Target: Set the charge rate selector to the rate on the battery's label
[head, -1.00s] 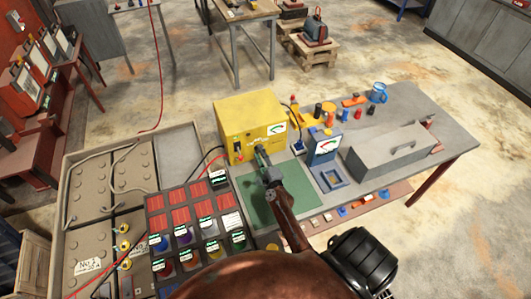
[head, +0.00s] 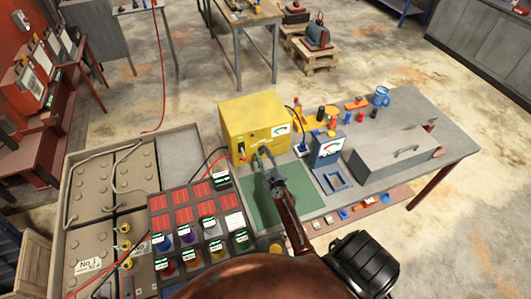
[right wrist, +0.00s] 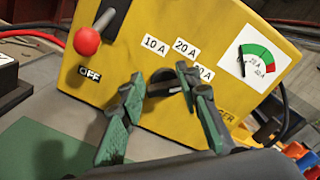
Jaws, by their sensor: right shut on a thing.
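The yellow charger (head: 246,115) stands at the back of the bench. The right wrist view shows its face with the marks 10 A (right wrist: 154,44), 20 A (right wrist: 185,48) and a third, partly covered one. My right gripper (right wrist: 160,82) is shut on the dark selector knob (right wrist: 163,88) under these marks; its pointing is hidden. In the head view the gripper (head: 263,158) is at the charger's front. Large batteries (head: 96,187) fill a tray at left; one has a white label (head: 93,266) with "No 1" and a rate too small to read surely.
A red-knobbed lever (right wrist: 87,41) is beside an OFF mark, left of the selector. A meter (right wrist: 247,57) is at the right. A blue meter (head: 327,148) and grey toolbox (head: 395,151) stand on the bench. A rack of red compartments (head: 190,208) is left of the green mat (head: 262,208).

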